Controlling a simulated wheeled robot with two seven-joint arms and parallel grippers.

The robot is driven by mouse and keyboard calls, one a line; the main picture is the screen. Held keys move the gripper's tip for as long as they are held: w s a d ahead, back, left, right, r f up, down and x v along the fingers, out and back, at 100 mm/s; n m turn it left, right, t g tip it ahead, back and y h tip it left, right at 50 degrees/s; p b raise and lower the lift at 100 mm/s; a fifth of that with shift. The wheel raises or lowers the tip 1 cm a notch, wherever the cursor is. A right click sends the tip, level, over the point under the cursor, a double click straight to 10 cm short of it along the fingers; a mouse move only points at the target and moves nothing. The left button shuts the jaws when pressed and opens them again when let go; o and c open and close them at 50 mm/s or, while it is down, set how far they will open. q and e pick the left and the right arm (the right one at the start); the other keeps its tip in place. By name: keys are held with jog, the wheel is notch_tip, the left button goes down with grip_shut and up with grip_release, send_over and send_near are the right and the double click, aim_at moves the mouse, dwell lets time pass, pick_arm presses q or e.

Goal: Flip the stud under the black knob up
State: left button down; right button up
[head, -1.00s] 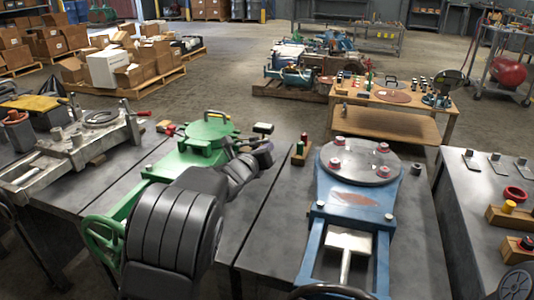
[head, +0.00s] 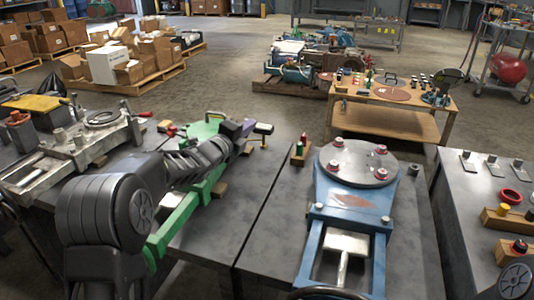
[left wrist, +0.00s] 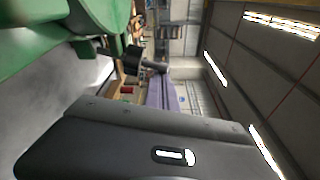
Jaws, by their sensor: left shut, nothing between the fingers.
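The black knob (head: 264,128) is a dark block on a short brass-coloured stud (head: 264,141), beside the right edge of the green machine (head: 203,133) in the head view. In the left wrist view the purple part (left wrist: 164,95) shows beside a small dark piece (left wrist: 133,60) that I cannot identify for sure. The green machine fills that view's upper left. My right gripper is not in view.
A blue machine (head: 322,265) with a round plate stands to the right. A small wooden block (head: 300,152) with red and green pegs lies between. A grey vise (head: 75,150) is at left. The grey tabletop (head: 262,200) between the machines is mostly clear.

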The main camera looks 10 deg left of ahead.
pick_arm(q)
jog(key=shift+w+a+r+n, duration=0.1)
jog(key=shift+a+r+n, duration=0.15)
jog(key=shift+a+n, duration=0.4)
jog(key=shift+a+r+n, duration=0.25)
jog(key=shift+a+n, duration=0.2)
jog(key=shift+a, duration=0.4)
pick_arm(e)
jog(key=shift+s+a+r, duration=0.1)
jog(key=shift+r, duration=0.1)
pick_arm(q)
jog(key=shift+a, duration=0.15)
